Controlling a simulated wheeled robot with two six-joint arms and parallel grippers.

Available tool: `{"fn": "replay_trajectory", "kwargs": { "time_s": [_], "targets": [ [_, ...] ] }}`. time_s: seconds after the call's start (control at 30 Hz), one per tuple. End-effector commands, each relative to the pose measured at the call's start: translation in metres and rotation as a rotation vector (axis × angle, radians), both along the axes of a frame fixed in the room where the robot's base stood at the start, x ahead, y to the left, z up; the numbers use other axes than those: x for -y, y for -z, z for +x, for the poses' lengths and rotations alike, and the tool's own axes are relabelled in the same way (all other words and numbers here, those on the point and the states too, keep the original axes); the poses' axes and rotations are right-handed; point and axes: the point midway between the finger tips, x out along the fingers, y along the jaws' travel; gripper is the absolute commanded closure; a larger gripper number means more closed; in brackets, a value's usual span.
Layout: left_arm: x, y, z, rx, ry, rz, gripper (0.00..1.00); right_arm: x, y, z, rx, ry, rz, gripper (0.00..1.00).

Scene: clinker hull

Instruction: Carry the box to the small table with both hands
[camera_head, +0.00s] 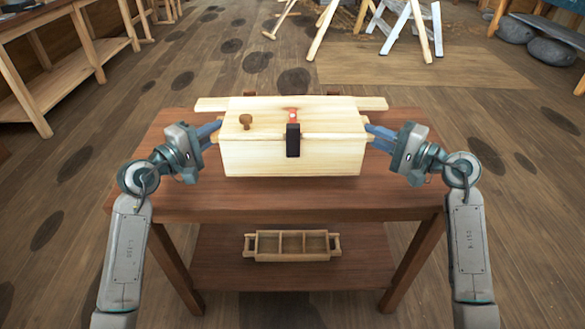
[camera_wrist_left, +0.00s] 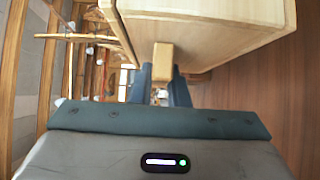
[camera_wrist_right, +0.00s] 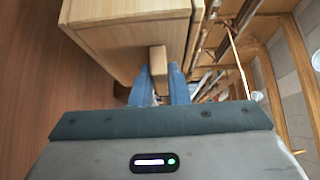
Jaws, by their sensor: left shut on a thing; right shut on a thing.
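The pale wooden box (camera_head: 255,157) is over the reddish-brown table (camera_head: 200,201), its lid down, with a dark latch (camera_head: 293,140) at the front and a knob on top. I cannot tell whether it touches the table top. My left gripper (camera_head: 214,130) is shut on the handle block at the box's left end; the block (camera_wrist_left: 163,60) shows between the fingers in the left wrist view. My right gripper (camera_head: 372,134) is shut on the block at the right end, and that block (camera_wrist_right: 158,62) shows in the right wrist view. I cannot tell which table is the small one.
A divided wooden tray (camera_head: 292,257) sits on the table's lower shelf. A long workbench (camera_head: 70,75) stands at the left. Pale trestles (camera_head: 410,25) stand at the back, and grey stones (camera_head: 550,50) lie at the back right. The plank floor beside the table is clear.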

Motion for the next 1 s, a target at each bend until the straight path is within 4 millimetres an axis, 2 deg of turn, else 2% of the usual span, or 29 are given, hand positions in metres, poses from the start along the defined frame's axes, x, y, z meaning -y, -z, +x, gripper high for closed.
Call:
{"fn": "replay_trajectory", "kwargs": {
  "time_s": [0.27,1.0],
  "targets": [
    [0.0,0.005,0.0,0.003,-0.002,0.0,1.0,0.0,0.005,0.0,0.002,0.002,0.0,1.0],
    [0.0,0.043,0.0,0.003,-0.001,0.0,1.0,0.0,0.043,0.0,0.003,0.002,0.0,1.0]
  ]
}}
